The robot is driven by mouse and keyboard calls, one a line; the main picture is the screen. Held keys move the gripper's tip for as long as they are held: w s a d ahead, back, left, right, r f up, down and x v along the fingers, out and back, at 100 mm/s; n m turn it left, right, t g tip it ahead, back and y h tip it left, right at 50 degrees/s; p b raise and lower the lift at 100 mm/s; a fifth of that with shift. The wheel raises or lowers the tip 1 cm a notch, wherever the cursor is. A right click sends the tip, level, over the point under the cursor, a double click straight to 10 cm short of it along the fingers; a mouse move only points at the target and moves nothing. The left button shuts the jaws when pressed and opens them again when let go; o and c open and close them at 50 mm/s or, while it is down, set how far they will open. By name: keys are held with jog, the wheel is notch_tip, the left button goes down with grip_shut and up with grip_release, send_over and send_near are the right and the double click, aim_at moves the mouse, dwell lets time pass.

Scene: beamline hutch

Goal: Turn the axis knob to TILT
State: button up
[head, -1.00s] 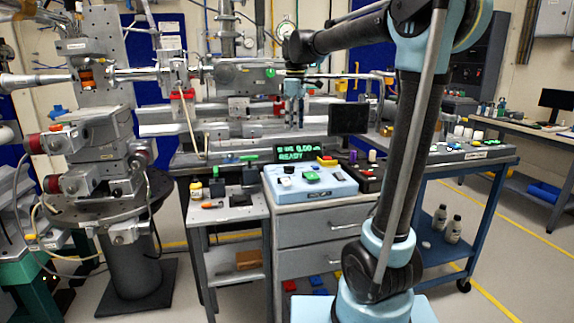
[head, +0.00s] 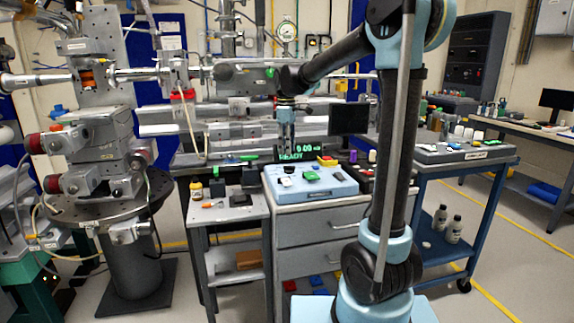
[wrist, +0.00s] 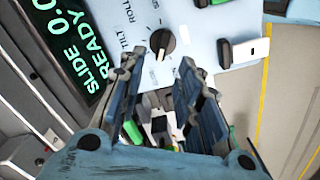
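The axis knob (wrist: 162,43) is a small round black knob with a pale pointer line on a light blue control panel (wrist: 200,20). ROLL, TILT and a partly hidden label starting with S are printed around it. The pointer faces down the picture, towards the S label, and the display (wrist: 70,45) reads SLIDE and READY. My gripper (wrist: 159,68) is open and empty, its two blue fingers apart, with the knob just beyond their tips. In the head view my gripper (head: 286,148) hangs over the back left of the control box (head: 335,187), covering part of the display.
A white rocker switch (wrist: 247,51) and a green part lie right of the knob in the wrist view. Green and red-yellow buttons (head: 326,160) stand on the box. A dark monitor (head: 348,120) stands behind it. A small side table (head: 240,212) is at left.

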aim_at(289, 169)
notch_tip(289, 169, down, 7)
jog(key=shift+r, duration=0.1)
dwell(0.3)
grip_shut()
